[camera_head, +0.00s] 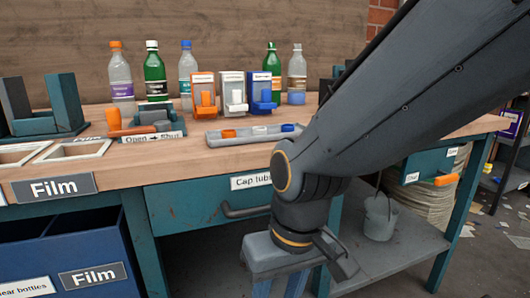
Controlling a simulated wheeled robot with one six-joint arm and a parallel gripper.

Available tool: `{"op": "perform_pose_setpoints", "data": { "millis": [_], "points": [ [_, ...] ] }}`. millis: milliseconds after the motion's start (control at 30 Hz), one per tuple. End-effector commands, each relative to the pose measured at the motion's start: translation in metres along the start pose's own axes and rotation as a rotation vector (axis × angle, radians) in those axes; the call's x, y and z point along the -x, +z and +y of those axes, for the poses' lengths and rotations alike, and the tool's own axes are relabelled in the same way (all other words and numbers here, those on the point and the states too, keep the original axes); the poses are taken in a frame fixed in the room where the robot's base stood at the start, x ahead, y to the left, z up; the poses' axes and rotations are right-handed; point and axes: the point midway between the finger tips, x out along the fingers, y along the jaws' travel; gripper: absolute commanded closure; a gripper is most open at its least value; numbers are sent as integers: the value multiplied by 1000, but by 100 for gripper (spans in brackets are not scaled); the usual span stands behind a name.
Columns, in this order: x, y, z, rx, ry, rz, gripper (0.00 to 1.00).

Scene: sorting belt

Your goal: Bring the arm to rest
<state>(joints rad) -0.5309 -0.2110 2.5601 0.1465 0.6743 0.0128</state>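My arm comes in from the upper right and bends down in front of the workbench. My gripper (280,286) points down at the bottom edge of the picture, in front of the bench's drawer (190,205). The upper parts of its two fingers show, with a gap between them. The fingertips are cut off by the frame, so I cannot tell how far open it is. I see nothing held in the visible part.
The wooden bench top (200,155) holds several bottles, three cap dispensers (232,93) and a grey tray (250,135) with caps. A blue bin (80,250) stands lower left. A bucket (380,215) sits on the lower shelf.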

Motion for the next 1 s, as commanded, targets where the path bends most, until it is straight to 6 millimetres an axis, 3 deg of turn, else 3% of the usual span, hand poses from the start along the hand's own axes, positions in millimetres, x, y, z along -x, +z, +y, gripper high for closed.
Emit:
{"op": "perform_pose_setpoints", "data": {
  "millis": [333,767,1000],
  "points": [
    [14,28,-50,118,-46,-47,63],
    [51,23,-28,41,-17,-47,63],
    [88,23,-10,-24,7,-48,63]
  ]
}}
